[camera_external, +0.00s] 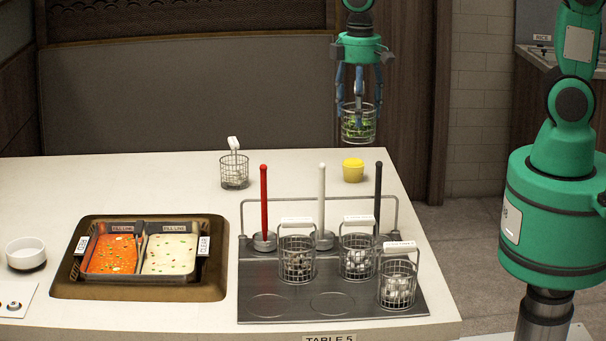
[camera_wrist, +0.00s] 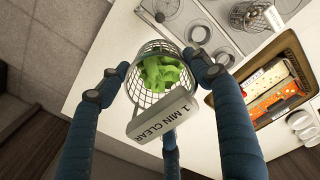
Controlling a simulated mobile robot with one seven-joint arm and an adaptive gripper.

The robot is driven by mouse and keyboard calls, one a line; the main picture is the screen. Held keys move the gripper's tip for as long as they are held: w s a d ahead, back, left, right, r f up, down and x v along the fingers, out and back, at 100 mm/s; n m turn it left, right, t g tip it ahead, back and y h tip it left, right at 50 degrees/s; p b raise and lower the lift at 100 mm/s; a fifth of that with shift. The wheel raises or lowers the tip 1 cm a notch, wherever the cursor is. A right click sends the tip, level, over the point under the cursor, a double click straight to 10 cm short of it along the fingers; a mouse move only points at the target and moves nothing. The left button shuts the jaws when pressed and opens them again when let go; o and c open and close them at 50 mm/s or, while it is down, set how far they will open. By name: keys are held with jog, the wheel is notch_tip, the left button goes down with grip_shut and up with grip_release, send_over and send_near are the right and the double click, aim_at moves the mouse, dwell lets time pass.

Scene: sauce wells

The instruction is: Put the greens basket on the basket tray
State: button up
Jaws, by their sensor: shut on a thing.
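The greens basket (camera_external: 359,126) is a small wire basket with green leaves inside. It hangs in the air above the table's far right edge, in the fingers of my gripper (camera_external: 358,106). In the wrist view the greens basket (camera_wrist: 150,92) sits between my blue fingers, with a white handle label reading "1 MIN CLEAR". My gripper is shut on it. The basket tray (camera_external: 254,282) is a dark metal plate at the table's front right, lower and nearer the camera than the basket. Three wire baskets stand on its back and right parts. Two ring marks at its front are empty.
Red, white and black upright rods (camera_external: 264,203) and a metal rail stand along the tray's back. Another wire basket (camera_external: 234,175) and a yellow cup (camera_external: 353,171) stand behind it. A two-part broth pot (camera_external: 141,254) lies left of the tray, with a white bowl (camera_external: 25,253) beyond.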

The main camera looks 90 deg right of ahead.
jog(key=w+a+n+p, duration=0.15)
jog(key=w+a, duration=0.25)
jog(key=a, duration=1.2)
jog(key=w+a+p, duration=0.2)
jog(key=w+a, duration=0.1)
jog(key=a, duration=1.3)
notch_tip(320, 180, down, 18)
jog(key=shift+d+f, duration=0.2)
jog(key=shift+d, duration=0.1)
jog(key=shift+w, duration=0.2)
jog(key=w+a, duration=0.2)
jog(key=w, duration=0.5)
jog(key=w+a+f+b, duration=0.1)
jog(key=w+a, duration=0.1)
jog(key=w, duration=0.6)
jog(key=shift+w+f+b, duration=0.15)
jog(key=shift+f+b, duration=0.1)
jog(key=shift+b, duration=0.05)
jog(key=shift+a, duration=0.1)
jog(key=shift+f+b, duration=0.35)
jog(key=shift+f, duration=1.35)
